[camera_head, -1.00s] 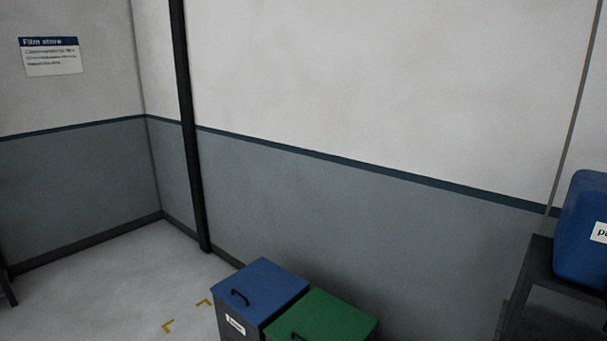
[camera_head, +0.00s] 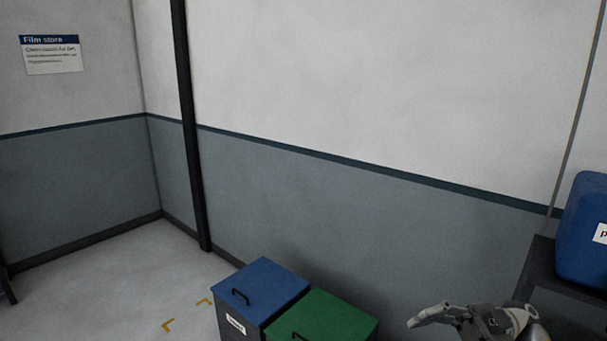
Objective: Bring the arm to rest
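My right gripper (camera_head: 440,318) shows at the lower right edge of the head view, with grey fingers pointing left. It is in front of the wall, between the green-lidded bin and the dark stand. I see it from the side, and its lower part is cut off by the frame, so I cannot tell whether it is open or shut. Nothing is seen in it. My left gripper is out of view.
A blue-lidded bin (camera_head: 260,285) and a green-lidded bin (camera_head: 325,320) stand side by side near the wall. A blue container (camera_head: 582,240) sits on a dark stand (camera_head: 537,262) at the right. Open floor (camera_head: 100,290) lies at the left, with yellow corner marks.

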